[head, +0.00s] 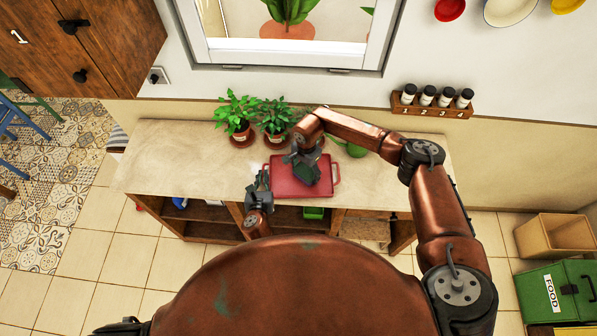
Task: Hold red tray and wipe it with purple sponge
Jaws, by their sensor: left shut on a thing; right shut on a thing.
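The red tray (326,174) lies on the beige countertop near its front edge. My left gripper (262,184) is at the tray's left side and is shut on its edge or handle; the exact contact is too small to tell. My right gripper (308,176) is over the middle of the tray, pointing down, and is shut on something. The purple sponge cannot be made out; the dark fingers cover the spot beneath them.
Two potted plants (238,115) (275,118) stand behind the tray on the countertop (180,160). A green object (355,150) lies partly behind my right arm. A spice rack (432,104) hangs on the wall. The counter's left part is clear.

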